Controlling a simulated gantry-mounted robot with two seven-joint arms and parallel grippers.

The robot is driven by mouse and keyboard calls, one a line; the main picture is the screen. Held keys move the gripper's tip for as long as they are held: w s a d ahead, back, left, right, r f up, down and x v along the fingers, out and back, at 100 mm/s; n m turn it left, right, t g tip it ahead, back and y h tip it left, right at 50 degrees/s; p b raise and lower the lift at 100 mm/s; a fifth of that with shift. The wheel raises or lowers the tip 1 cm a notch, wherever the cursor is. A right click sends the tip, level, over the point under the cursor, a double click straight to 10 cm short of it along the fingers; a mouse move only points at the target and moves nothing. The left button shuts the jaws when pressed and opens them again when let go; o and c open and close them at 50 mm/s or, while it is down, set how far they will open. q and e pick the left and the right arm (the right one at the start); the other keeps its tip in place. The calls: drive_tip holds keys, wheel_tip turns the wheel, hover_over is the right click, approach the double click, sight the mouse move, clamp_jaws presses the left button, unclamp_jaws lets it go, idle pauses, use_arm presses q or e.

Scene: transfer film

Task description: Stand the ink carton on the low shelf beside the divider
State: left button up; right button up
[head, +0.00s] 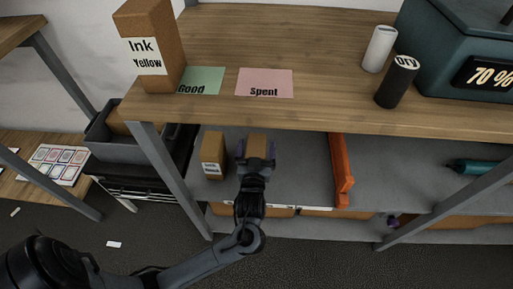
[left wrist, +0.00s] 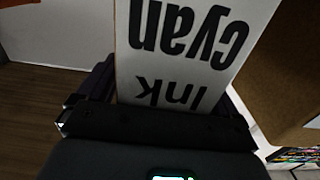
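The ink carton (head: 257,144), a brown box, is at the low shelf, between another ink carton and the orange divider (head: 341,170). My left gripper (head: 257,153) has a finger on each side of it and looks shut on it. In the left wrist view its white label (left wrist: 190,50) reads "Ink cyan" upside down, close to the camera. The carton looks upright; I cannot tell whether its base touches the shelf. A gap separates it from the divider. My right gripper is not in view.
Another ink carton (head: 213,155) stands left on the low shelf (head: 300,170); a brown side also shows in the left wrist view (left wrist: 285,70). A table leg (head: 170,180) is at left. A teal bottle (head: 478,166) lies right of the divider.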

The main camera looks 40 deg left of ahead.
use_arm(q)
drive_tip(key=shift+s+d+r, duration=0.1)
drive_tip(key=shift+r, duration=0.1)
drive_tip(key=shift+s+d+p, duration=0.2)
drive_tip(key=shift+s+p, duration=0.05)
drive_tip(key=shift+p, duration=0.1)
drive_tip(key=s+d+f+m+g+h+p, duration=0.4)
drive_tip(key=s+d+f+m+h, duration=0.15)
drive_tip(key=s+d+h, duration=0.5)
drive_tip(key=s+m+g, duration=0.4)
drive_tip(key=s+g, duration=0.2)
drive_tip(key=s, duration=0.6)
drive_tip(key=shift+s+a+f+g, duration=0.3)
drive_tip(key=shift+s+f+g, duration=0.05)
drive_tip(key=shift+f+g, duration=0.05)
